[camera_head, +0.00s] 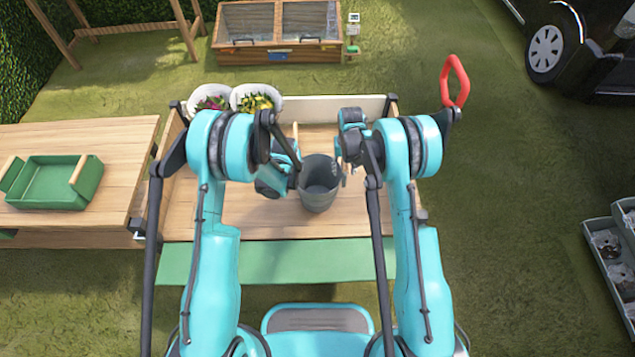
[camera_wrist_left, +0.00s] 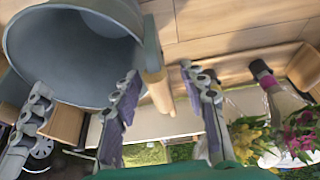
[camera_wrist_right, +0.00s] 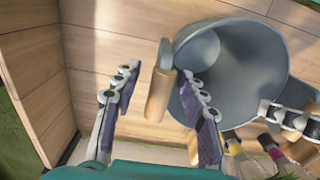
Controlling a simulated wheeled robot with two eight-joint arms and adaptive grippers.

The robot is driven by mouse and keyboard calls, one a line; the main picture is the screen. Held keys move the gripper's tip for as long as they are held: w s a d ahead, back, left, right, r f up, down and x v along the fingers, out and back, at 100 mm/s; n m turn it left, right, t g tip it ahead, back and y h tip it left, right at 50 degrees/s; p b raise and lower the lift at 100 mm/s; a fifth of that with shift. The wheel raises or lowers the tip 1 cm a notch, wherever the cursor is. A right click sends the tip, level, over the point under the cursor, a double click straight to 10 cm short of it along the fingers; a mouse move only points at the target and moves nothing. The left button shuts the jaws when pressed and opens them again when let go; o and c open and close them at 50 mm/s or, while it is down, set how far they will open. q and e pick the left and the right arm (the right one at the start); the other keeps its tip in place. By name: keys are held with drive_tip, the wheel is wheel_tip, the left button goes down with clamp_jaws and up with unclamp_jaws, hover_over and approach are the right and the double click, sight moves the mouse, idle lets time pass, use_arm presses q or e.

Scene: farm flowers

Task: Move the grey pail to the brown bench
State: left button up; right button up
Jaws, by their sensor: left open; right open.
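The grey pail (camera_head: 319,190) stands upright on the middle wooden bench (camera_head: 225,215). The pail shows at upper left in the left wrist view (camera_wrist_left: 75,50) and at upper right in the right wrist view (camera_wrist_right: 235,65). My left gripper (camera_wrist_left: 162,85) is open at its left side, with a wooden grip (camera_wrist_left: 155,75) between the fingers. My right gripper (camera_wrist_right: 163,90) is open at its right side, around another wooden grip (camera_wrist_right: 160,85). I cannot tell whether the fingers touch the grips. Another brown wooden bench (camera_head: 115,140) adjoins on the left.
A green tray (camera_head: 55,183) takes up the left part of the left bench; its right part is bare. A red handle (camera_head: 455,80) rises at right.

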use_arm(q)
clamp_jaws()
use_arm(e)
clamp_jaws()
use_arm(q)
drive_tip(key=shift+r, duration=0.15)
use_arm(e)
drive_tip(key=shift+r, duration=0.1)
